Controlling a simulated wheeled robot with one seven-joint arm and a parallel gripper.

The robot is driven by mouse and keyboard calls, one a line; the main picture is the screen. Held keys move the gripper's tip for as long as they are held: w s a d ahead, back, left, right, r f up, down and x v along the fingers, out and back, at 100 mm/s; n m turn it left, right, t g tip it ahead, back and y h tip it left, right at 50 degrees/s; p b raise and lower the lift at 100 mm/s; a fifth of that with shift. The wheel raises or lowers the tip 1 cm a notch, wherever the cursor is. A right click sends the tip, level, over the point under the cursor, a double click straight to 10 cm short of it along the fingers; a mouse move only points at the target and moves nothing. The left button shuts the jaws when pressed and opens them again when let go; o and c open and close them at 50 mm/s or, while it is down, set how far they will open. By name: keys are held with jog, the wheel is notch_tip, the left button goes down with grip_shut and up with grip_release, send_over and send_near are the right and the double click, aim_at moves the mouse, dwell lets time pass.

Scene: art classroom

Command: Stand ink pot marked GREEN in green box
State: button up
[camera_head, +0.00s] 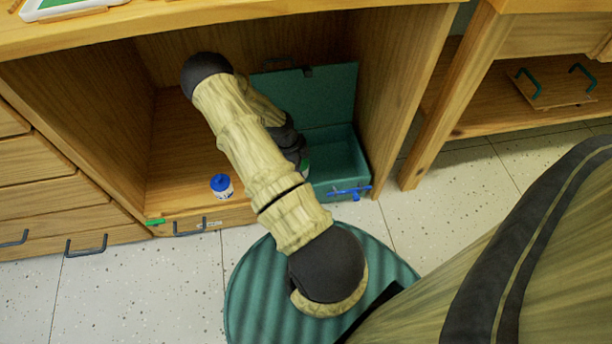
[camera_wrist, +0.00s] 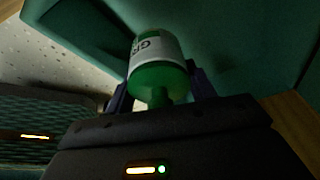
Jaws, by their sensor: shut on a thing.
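The ink pot (camera_wrist: 156,62) is green with a white label; the letters "GR" show on it, the rest is out of sight. My gripper (camera_wrist: 158,88) is shut on it, with a dark finger on either side. The green box (camera_head: 345,152) stands at the right of the open cupboard, its lid (camera_head: 325,92) raised at the back. In the head view my forearm hides most of my gripper, which is at the left part of the box. I cannot tell whether the pot touches the box floor.
A blue-capped pot with a white label (camera_head: 222,187) stands on the cupboard floor left of my arm. A blue object (camera_head: 350,191) lies at the box's front rim. A green object (camera_head: 155,222) lies at the cupboard's front edge. The cupboard's right wall (camera_head: 393,80) is close beside the box.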

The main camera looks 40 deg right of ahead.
notch_tip(320, 180, down, 4)
jog(key=shift+f+b, duration=0.15)
jog(key=shift+b, duration=0.75)
jog(key=shift+d, duration=0.1)
jog(key=shift+f+b, duration=1.3)
jog(key=shift+f, duration=0.6)
jog(key=shift+f, duration=0.15)
jog(key=o, duration=0.9)
